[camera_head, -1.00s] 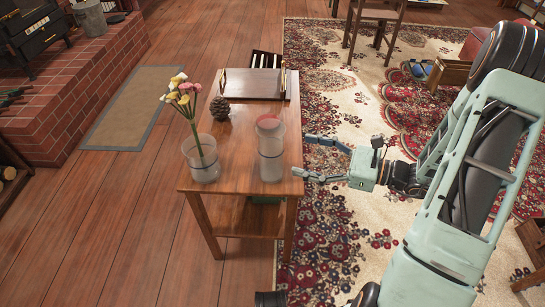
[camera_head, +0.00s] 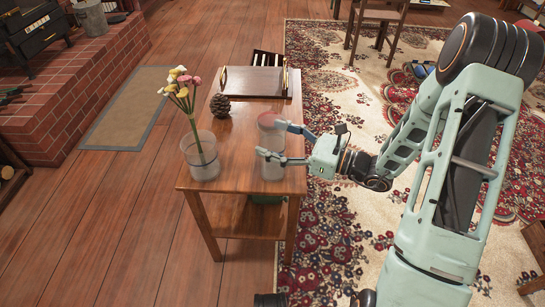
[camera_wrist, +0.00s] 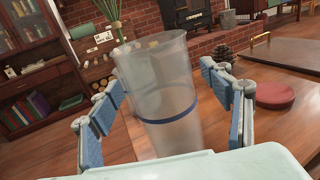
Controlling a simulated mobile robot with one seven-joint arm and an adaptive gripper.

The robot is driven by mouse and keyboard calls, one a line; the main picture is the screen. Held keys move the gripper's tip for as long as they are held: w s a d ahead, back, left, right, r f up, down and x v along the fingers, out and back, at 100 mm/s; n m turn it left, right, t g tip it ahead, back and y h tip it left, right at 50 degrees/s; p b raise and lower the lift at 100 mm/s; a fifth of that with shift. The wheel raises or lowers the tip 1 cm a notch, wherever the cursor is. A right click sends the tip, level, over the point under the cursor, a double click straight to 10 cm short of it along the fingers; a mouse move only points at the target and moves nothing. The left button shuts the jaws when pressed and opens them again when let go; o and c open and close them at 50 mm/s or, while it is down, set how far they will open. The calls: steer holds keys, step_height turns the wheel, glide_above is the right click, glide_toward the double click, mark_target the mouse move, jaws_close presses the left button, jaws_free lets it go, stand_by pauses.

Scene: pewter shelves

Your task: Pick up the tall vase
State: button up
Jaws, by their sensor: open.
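The tall vase is a clear glass with a dark blue band, upright at the front right of the small wooden table in the head view (camera_head: 271,171). In the wrist view the tall vase (camera_wrist: 168,95) fills the middle. My gripper (camera_head: 266,138) reaches in from the right, its fingers at either side of the vase. In the wrist view my gripper (camera_wrist: 160,88) is open, with blue-padded fingers left and right of the glass and a visible gap on the right side. The fingers partly hide the vase in the head view.
A wider glass vase with flowers (camera_head: 201,158) stands left on the table (camera_head: 240,150). A pine cone (camera_head: 220,106) and a wooden tray (camera_head: 254,83) are behind. A round red object (camera_wrist: 275,94) lies close to the tall vase.

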steer(key=shift+w+a, duration=0.1)
steer(key=shift+a, duration=0.05)
jaws_close()
stand_by(0.5)
